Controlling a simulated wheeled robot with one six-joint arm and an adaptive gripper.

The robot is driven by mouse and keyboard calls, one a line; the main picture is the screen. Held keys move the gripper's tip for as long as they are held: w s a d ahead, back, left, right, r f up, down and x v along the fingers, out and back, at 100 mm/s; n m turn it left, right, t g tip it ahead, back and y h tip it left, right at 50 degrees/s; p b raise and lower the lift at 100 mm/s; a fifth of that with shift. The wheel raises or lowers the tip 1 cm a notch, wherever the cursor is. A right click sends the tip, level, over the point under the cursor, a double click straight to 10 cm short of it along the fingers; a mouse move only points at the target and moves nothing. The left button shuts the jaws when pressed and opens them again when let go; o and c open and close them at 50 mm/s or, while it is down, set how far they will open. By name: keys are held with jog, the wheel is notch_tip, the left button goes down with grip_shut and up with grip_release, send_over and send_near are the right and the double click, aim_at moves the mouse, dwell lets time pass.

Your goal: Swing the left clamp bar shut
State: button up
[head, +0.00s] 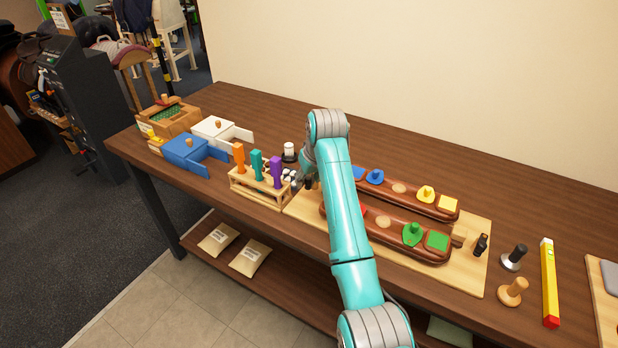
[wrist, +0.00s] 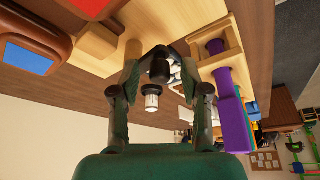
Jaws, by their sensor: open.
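The left clamp's black knob (head: 309,184) shows just beside my gripper in the head view. In the wrist view the same black knob (wrist: 159,70) appears between the two fingertips. My gripper (wrist: 161,62) is open, its fingers on either side of the knob; I cannot tell whether either touches it. A light wood piece (wrist: 131,58) beside one finger may be the clamp bar or its post. How far the left bar is swung cannot be made out.
Two brown saddle bars (head: 399,241) with coloured pads lie on the board. A tool rack (head: 260,188) stands close to the left of my gripper, and a white-and-black cylinder (head: 289,151) behind it. The right clamp's black knob (head: 481,244) stands at the board's far end.

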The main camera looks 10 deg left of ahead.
grip_shut()
jog(key=shift+d, duration=0.15)
jog(key=d+n, duration=0.1)
jog(key=n, duration=0.1)
jog(key=n+g+y, duration=0.1)
jog(key=shift+w+d+n, duration=0.1)
jog(key=shift+d+n, duration=0.3)
jog(key=n, duration=0.1)
jog(key=d+n+g, duration=0.1)
jog(key=n, duration=0.1)
jog(key=shift+w+d+n+y, duration=0.3)
jog(key=shift+y, duration=0.1)
jog(key=n, duration=0.1)
jog(key=w+d+n+g, duration=0.1)
jog(key=n, duration=0.1)
jog(key=shift+w+d+r+n+g, duration=0.1)
jog(key=shift+d+n+g, duration=0.15)
jog(key=shift+n+g, duration=0.05)
jog(key=shift+w+d+n+g, duration=0.25)
jog(key=shift+w+n+g, duration=0.1)
jog(key=shift+n, duration=0.5)
jog(key=shift+w+d+n+g, duration=0.2)
jog(key=shift+w+n+g, duration=0.15)
jog(key=shift+n, duration=0.5)
